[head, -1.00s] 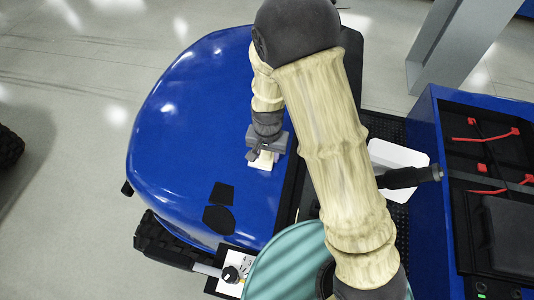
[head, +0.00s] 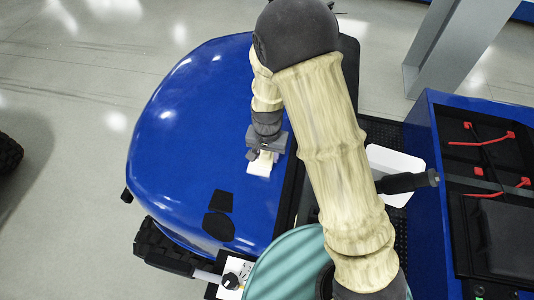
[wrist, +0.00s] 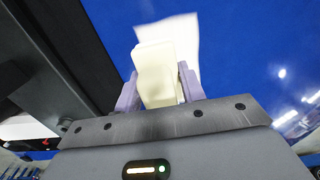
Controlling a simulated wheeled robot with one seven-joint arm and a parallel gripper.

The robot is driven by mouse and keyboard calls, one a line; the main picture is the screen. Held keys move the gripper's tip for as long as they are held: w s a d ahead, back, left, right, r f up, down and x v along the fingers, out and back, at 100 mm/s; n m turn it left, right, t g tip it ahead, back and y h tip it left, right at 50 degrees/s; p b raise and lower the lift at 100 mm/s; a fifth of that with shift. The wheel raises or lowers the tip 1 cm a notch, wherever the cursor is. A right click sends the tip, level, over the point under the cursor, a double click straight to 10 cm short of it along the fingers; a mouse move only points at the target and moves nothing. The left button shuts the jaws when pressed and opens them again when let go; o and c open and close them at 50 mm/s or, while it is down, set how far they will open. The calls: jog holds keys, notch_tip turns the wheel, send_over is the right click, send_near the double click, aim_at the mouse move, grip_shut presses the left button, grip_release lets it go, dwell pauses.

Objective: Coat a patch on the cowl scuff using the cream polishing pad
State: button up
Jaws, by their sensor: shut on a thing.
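My gripper (head: 264,148) is shut on the cream polishing pad (wrist: 160,75), a pale block between its two fingers in the wrist view. In the head view the pad (head: 265,157) hangs low over the blue cowl (head: 175,130), near the cowl's right edge. A whitish, roughly square patch (wrist: 168,35) lies on the cowl just beyond the pad; it also shows in the head view (head: 258,169). I cannot tell whether this patch is the scuff or a coating, nor whether the pad touches the cowl.
Two dark patches (head: 218,226) mark the cowl's lower part. A teal round object (head: 285,268) stands at the bottom. A white plate (head: 392,160) lies right of my arm. A blue cabinet (head: 434,140) with red-handled items fills the right side.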

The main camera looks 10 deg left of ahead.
jog(key=shift+r+p, duration=1.65)
jog(key=shift+r, duration=0.7)
jog(key=shift+d+f, duration=0.1)
